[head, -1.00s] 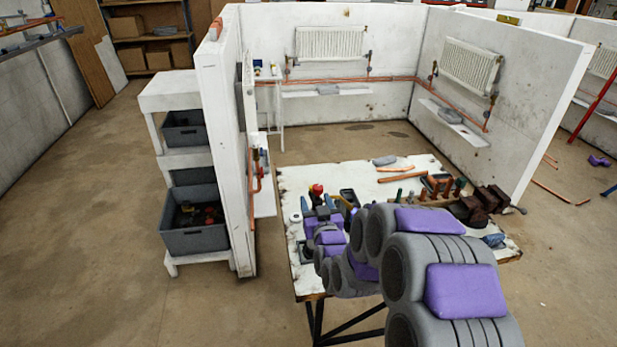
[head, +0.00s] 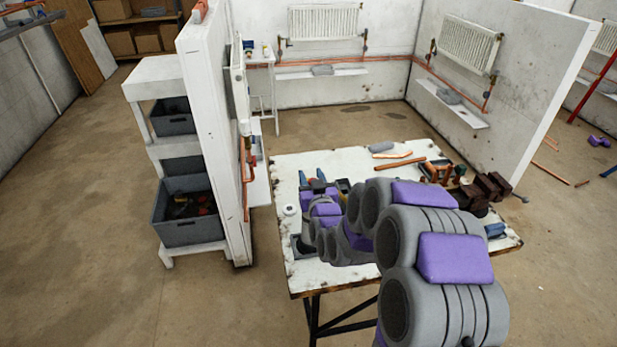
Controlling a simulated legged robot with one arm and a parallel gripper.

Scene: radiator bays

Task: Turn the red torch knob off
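The red torch knob does not show now; my arm and gripper cover the part of the workbench (head: 300,268) around it. My gripper (head: 318,186) is low over the left half of the bench, its end small and partly hidden by my own wrist. Small blue parts (head: 302,178) show beside and beyond it; I cannot tell what they belong to. I cannot see whether the fingers are open or shut, or whether they touch anything.
A white roll (head: 290,210) lies at the bench's left edge. Copper pipes (head: 395,163), tools and dark blocks (head: 490,187) lie at its back and right. A partition wall (head: 212,140) with pipework stands close on the left. Floor at the front left is clear.

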